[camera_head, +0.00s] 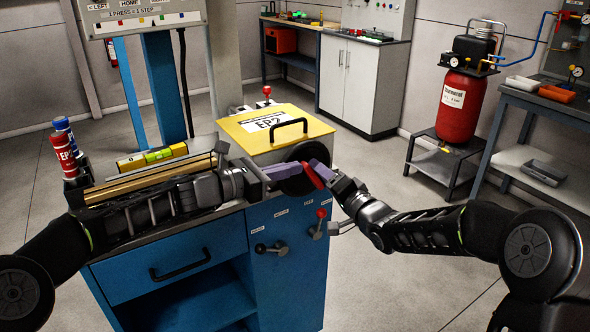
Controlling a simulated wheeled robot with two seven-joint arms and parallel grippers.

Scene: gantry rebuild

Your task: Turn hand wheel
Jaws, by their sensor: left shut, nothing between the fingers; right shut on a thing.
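The hand wheel (291,185) is a dark round disc on the front of the yellow-topped box marked EP2 (310,121). A red handle (312,176) sticks out at the wheel's right side. My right gripper (318,172), with purple fingers, is shut on this red handle. My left gripper (305,174), also with purple fingers, is shut and empty. It lies across the front of the wheel, its tips close to the red handle. I cannot tell whether it touches the wheel. The fingers hide part of the disc.
The box stands on a blue cabinet (289,262) with levers on its front. A red tank (459,107) and a grey bench stand at right. Open floor lies between.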

